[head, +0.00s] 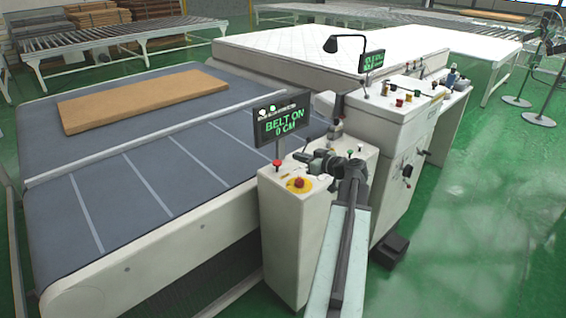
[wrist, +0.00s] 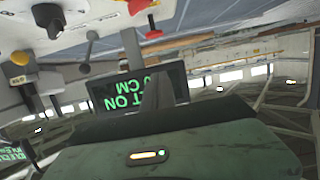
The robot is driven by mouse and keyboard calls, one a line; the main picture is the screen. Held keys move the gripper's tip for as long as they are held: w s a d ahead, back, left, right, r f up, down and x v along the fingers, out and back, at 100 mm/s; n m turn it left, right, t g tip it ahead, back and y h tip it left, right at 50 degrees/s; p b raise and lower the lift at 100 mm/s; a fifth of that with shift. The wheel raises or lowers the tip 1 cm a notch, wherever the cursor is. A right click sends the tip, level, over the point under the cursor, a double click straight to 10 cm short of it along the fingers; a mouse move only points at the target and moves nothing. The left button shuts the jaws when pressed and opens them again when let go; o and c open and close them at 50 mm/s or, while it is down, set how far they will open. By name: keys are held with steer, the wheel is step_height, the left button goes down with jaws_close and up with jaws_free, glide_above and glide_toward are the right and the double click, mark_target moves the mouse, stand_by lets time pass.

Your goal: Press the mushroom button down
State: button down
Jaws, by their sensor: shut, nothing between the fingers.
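A red mushroom button on a round yellow plate (head: 299,184) sits on the top of the near white console. Part of the yellow plate and its red button show at the top edge of the wrist view (wrist: 138,5). A smaller red-capped button (head: 277,163) stands behind it, and it also shows in the wrist view (wrist: 152,32). My gripper (head: 322,162) is above the console, to the right of the yellow plate and apart from it. In the wrist view its dark fingers (wrist: 158,92) are together and empty. The exact height of the tips above the console is hard to tell.
A display reading "BELT ON 0 CM" (head: 282,118) stands behind the console. A grey belt table (head: 130,180) with a brown slab (head: 143,98) lies left. A taller control cabinet (head: 400,125) is right. Open green floor (head: 470,220) lies further right.

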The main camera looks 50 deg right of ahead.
steer(key=b, duration=0.3)
glide_above(277, 163)
steer(key=s, duration=0.3)
step_height(277, 163, down, 3)
steer(key=shift+w+f+b, duration=0.2)
steer(key=shift+f+b, duration=0.4)
steer(key=shift+f, duration=0.05)
steer(key=shift+w+f+b, duration=0.15)
steer(key=shift+f+b, duration=0.4)
steer(key=shift+f, duration=0.05)
steer(key=shift+f+b, duration=0.55)
steer(key=shift+f+b, duration=0.85)
steer(key=shift+s+a+r, duration=0.1)
steer(key=shift+s+r, duration=0.05)
steer(key=shift+r, duration=0.05)
